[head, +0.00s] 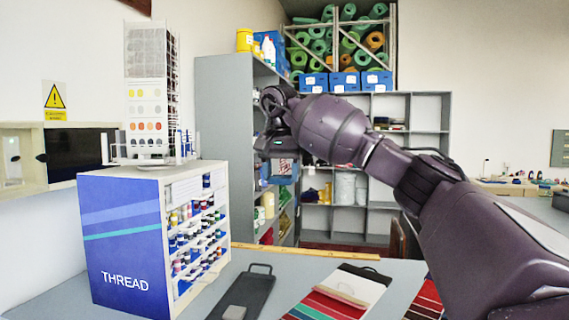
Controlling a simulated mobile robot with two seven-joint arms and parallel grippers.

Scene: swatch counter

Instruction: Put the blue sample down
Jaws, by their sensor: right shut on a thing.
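My right gripper (275,148) is raised above the counter, its arm coming in from the right. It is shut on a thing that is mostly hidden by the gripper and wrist. A blue patch (282,180) shows just below the jaws, against the shelf behind; I cannot clearly tell the sample's edges from the shelf goods. The grey counter (205,300) lies well below the gripper. My left gripper is not in view.
A blue and white thread cabinet (125,240) stands on the counter's left, with a colour-card rack (147,90) on top. More striped fabric (427,300) lies at the right, partly behind my arm. Grey shelves (225,110) stand behind. Bare counter shows around the dark tray.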

